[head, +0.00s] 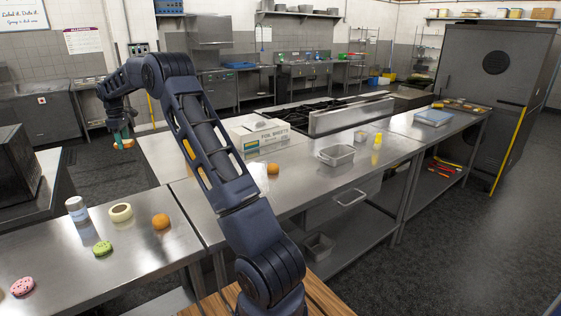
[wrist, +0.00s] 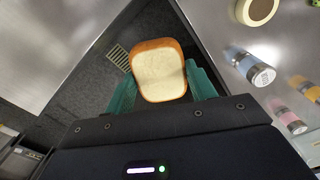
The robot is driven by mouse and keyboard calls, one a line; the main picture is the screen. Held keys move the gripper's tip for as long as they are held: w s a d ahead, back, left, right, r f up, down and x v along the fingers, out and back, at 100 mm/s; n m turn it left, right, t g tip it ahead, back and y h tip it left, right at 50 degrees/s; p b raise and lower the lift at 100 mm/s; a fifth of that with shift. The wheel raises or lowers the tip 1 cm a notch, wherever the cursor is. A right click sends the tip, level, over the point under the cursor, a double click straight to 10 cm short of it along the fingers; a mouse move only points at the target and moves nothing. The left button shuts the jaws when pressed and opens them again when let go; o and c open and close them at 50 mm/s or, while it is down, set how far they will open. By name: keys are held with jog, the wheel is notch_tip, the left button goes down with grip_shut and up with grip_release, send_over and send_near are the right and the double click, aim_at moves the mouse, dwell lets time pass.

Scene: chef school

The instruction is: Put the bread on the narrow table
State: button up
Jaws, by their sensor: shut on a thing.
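My gripper (head: 122,138) is shut on a slice of bread (wrist: 158,72), with a green finger on either side of it. In the head view the bread (head: 123,145) is small, held in the air at the far left at the end of my outstretched arm. The wrist view shows dark floor behind the bread, between two steel surfaces. A steel table (head: 60,245) stands at the front left, and a dark-sided steel-topped table (head: 48,170) stands at the left edge. I cannot tell which table is the narrow one.
A black box-like appliance (head: 18,173) stands at left. A foil box (head: 258,133) lies on the middle counter.

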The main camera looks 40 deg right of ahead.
jog(key=d+m, duration=0.3)
jog(key=d, duration=2)
jog(key=m, duration=1)
send_over(298, 161)
notch_tip(298, 161, down, 19)
jog(key=shift+s+a+f, duration=0.1)
jog(key=shift+f, duration=0.1)
jog(key=o, duration=0.9)
jog(key=shift+f, duration=0.1)
jog(key=shift+c, duration=0.2)
jog(key=shift+o, duration=0.5)
